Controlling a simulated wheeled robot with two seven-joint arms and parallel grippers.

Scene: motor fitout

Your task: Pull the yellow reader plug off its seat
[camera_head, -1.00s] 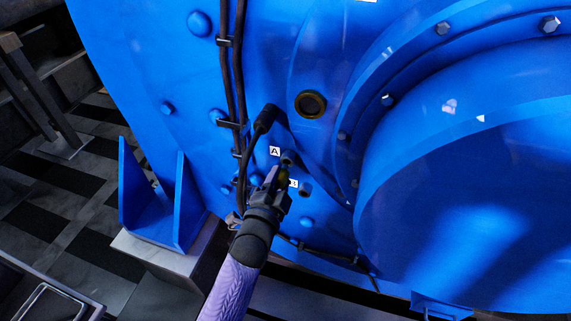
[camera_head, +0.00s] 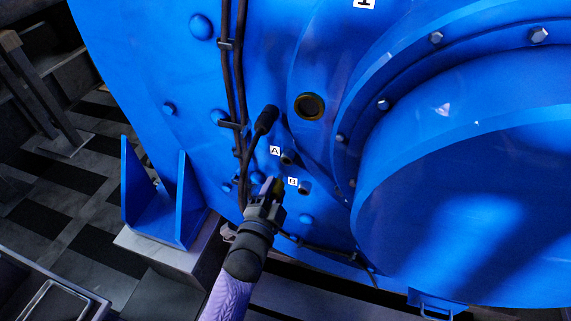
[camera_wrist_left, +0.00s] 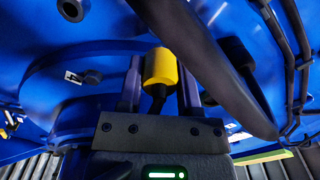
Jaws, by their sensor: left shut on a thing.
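My left gripper (camera_head: 268,190) is shut on the yellow reader plug (camera_wrist_left: 160,68), which shows upright between its two fingers in the left wrist view, with a black cable below it. The plug is apart from the blue housing's seats. The seat by label A (camera_head: 287,158) is bare, and it lies up and to the right of the gripper. The seat by the second label (camera_head: 304,188) is also bare, to the right of the gripper. My right gripper is not in view.
A black connector (camera_head: 267,120) with a cable stands above the gripper. Clamped black cables (camera_head: 229,70) run down the blue housing (camera_head: 330,40). A thick dark cable crosses close in front of the wrist camera (camera_wrist_left: 200,60). A blue bracket (camera_head: 165,215) stands at left.

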